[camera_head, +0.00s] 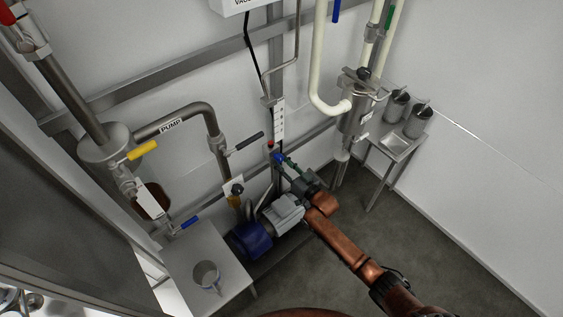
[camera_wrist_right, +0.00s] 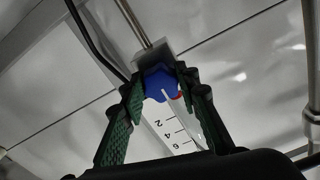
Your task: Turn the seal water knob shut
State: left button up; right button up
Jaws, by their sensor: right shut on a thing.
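The seal water knob is a blue lobed knob (camera_wrist_right: 160,84) with a white line on its face, at the top of a white numbered scale (camera_wrist_right: 170,124) in the right wrist view. It also shows as a small blue spot in the head view (camera_head: 278,157). My right gripper (camera_wrist_right: 158,90) has its green-padded fingers on either side of the knob and is shut on it. In the head view the right gripper (camera_head: 283,163) reaches up from the lower right to the knob. My left gripper is not in view.
Below the knob stand a grey and blue pump motor (camera_head: 285,212) and a table with a metal cup (camera_head: 206,275). Pipes with a yellow-handled valve (camera_head: 142,150) and a blue-handled valve (camera_head: 188,222) run at the left. A small steel stand (camera_head: 394,143) with cups is at the right.

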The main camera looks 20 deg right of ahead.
jog(key=o, duration=1)
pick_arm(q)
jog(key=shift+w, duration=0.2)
pick_arm(e)
jog(key=shift+o, duration=0.8)
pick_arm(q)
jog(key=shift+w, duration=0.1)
pick_arm(e)
jog(key=v, duration=1.2)
